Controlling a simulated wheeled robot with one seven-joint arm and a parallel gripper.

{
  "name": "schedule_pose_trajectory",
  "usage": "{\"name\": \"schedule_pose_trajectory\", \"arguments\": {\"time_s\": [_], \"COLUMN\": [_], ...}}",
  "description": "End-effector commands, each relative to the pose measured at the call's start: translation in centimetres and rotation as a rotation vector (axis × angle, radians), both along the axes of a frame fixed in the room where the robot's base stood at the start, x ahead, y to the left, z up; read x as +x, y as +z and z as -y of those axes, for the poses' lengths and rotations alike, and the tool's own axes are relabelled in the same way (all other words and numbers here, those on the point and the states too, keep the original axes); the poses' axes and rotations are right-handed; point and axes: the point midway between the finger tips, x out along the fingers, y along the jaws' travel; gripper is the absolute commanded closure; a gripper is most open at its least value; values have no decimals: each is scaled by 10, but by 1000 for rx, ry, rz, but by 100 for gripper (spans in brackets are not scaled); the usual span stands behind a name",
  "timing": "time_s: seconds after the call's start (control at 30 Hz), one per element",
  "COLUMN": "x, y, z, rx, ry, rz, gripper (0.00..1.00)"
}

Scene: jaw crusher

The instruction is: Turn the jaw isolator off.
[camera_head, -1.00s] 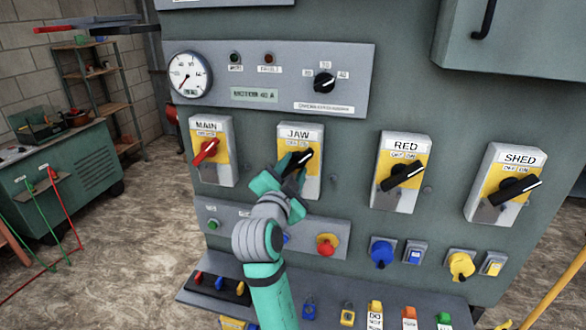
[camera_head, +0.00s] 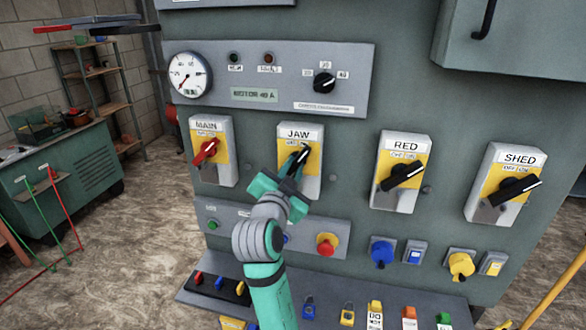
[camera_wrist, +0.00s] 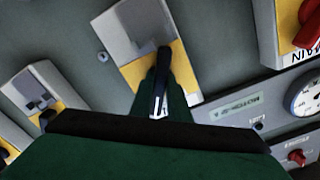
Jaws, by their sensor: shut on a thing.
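The jaw isolator (camera_head: 314,135) is a grey box with a yellow plate and a black rotary handle (camera_head: 304,152), under a JAW label. Its handle is tilted up to the right, closer to upright than the RED and SHED handles. My gripper (camera_head: 294,164) is shut on this handle and hides its lower part and some of the plate. In the wrist view the handle (camera_wrist: 160,85) with its white mark sits between my dark fingers, in front of the box (camera_wrist: 125,35). The OFF and ON marks are too blurred to read here.
The MAIN isolator (camera_head: 226,160) with a red handle is close on the left. The RED isolator (camera_head: 392,198) and SHED isolator (camera_head: 484,208) stand to the right. Below are a red push button (camera_head: 326,246) and a ledge (camera_head: 262,303) with padlocks and tags.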

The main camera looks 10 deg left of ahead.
Motion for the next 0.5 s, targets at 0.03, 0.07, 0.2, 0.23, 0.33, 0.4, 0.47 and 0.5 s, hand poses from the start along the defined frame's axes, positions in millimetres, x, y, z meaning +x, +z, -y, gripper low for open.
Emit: {"name": "schedule_pose_trajectory", "arguments": {"time_s": [0.03, 0.07, 0.2, 0.23, 0.33, 0.4, 0.47, 0.5], "x": [0, 0, 0, 0, 0, 0, 0, 0], "y": [-1, -1, -1, -2, -2, -2, -2, -2], "z": [0, 0, 1, 1, 1, 1, 2, 2], "rx": [-39, -65, -196, -225, -321, -387, -444, -483], "ry": [0, 0, 0, 0, 0, 0, 0, 0], "rz": [-2, -2, -2, -2, -2, -2, -2, -2], "gripper": [100, 100, 100, 100, 100, 100, 100, 100]}}
